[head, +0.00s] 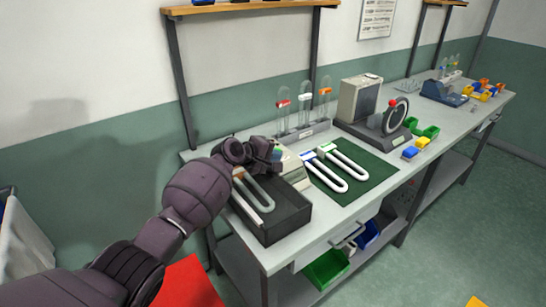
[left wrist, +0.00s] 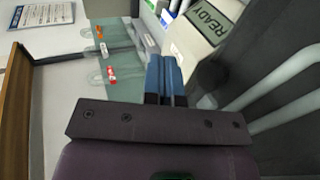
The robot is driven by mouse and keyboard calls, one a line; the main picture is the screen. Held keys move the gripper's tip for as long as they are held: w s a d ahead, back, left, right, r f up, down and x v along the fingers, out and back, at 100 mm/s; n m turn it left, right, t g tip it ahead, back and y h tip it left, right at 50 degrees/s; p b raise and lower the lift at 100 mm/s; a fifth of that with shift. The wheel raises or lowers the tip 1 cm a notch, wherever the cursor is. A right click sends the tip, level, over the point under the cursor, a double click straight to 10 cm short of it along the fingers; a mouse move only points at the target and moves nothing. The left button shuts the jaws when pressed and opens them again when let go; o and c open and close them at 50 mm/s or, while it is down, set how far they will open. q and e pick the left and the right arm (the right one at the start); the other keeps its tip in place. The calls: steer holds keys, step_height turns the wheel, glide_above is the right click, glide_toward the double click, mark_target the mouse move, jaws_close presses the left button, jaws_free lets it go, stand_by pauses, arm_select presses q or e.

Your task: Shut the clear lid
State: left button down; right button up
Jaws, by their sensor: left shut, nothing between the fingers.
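A dark box-shaped device (head: 285,224) stands at the near left end of the bench, with a pale U-shaped tube (head: 266,205) in its top. In the left wrist view its light housing (left wrist: 190,42) bears a READY display (left wrist: 212,20), and the tube (left wrist: 285,75) lies to the right. I cannot make out the clear lid's edges or its angle. My left gripper (head: 277,153) is above the back of the device, partly hiding its housing. Its blue fingers (left wrist: 166,78) are together and empty. My right gripper is not in view.
A green mat (head: 372,182) with two white U-shaped pieces lies right of the device. Behind it stands a rack (head: 303,132) of clear tubes with red and orange caps. The wall is close behind the bench.

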arm_select(q)
steer(key=shift+r+p, duration=0.35)
steer(key=shift+r, duration=0.45)
step_height(320, 180, up, 16)
steer(key=a+m+t, duration=0.2)
steer(key=m+t, duration=0.3)
steer(key=m, duration=0.2)
steer(key=s+a+f+m+t+y, duration=0.3)
steer(key=s+a+f+y, duration=0.5)
steer(key=s+a+f, duration=1.5)
steer(key=s+a+f+n+g+y, duration=0.1)
steer(key=s+a+f+g, duration=0.1)
steer(key=s+f, duration=0.5)
steer(key=s+a+f+g+y, duration=0.1)
steer(key=s+f, duration=0.6)
steer(key=s, duration=0.7)
steer(key=shift+a+f+n+g+y, duration=0.4)
steer(key=shift+a+g, duration=0.2)
steer(key=shift+a, duration=0.5)
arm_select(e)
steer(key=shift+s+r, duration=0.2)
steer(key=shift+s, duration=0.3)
